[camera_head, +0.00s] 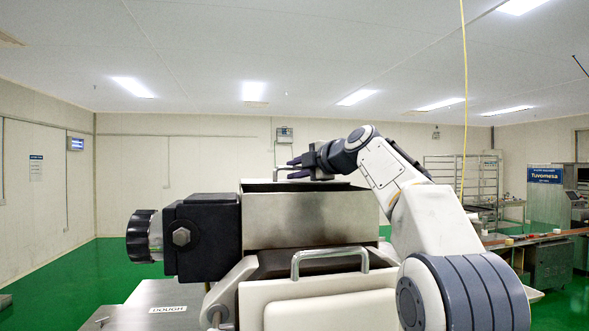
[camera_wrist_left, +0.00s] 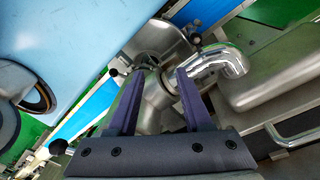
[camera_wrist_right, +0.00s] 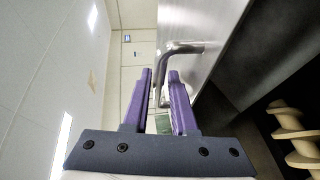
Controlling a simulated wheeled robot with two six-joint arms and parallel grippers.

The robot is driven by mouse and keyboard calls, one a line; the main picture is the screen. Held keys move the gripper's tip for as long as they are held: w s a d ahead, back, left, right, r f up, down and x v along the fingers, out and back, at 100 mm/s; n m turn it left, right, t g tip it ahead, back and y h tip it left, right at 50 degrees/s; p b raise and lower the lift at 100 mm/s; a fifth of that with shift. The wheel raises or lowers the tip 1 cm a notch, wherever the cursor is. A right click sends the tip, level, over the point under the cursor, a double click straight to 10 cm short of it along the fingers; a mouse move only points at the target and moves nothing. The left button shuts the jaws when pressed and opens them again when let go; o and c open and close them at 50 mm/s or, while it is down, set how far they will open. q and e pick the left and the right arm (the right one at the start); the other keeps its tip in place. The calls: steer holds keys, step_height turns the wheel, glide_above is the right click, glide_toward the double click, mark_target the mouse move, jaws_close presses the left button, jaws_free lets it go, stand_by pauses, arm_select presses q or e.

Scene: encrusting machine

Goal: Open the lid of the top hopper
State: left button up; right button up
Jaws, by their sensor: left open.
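The steel top hopper (camera_head: 300,222) stands in the middle of the head view. Its lid (camera_wrist_right: 205,25) shows in the right wrist view as a steel plate with a bent bar handle (camera_wrist_right: 182,47). The dark hopper interior with a cream screw (camera_wrist_right: 290,125) shows beside the plate, so the lid is at least partly raised. My right gripper (camera_head: 292,165) is above the hopper top, its purple fingers (camera_wrist_right: 160,75) close together on either side of the handle bar. My left gripper (camera_wrist_left: 160,75) is open and empty, its fingers pointing at shiny metal parts; it is out of the head view.
A black block (camera_head: 205,235) with a round knob juts from the hopper's left side. A second silver handle (camera_head: 328,257) sits on a pale cover in front. My right arm crosses the right of the head view. Racks (camera_head: 468,180) and a conveyor stand at the back right.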

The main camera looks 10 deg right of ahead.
steer(key=b+v, duration=0.5)
steer(key=v, duration=0.5)
steer(key=shift+s, duration=0.25)
stand_by(0.3)
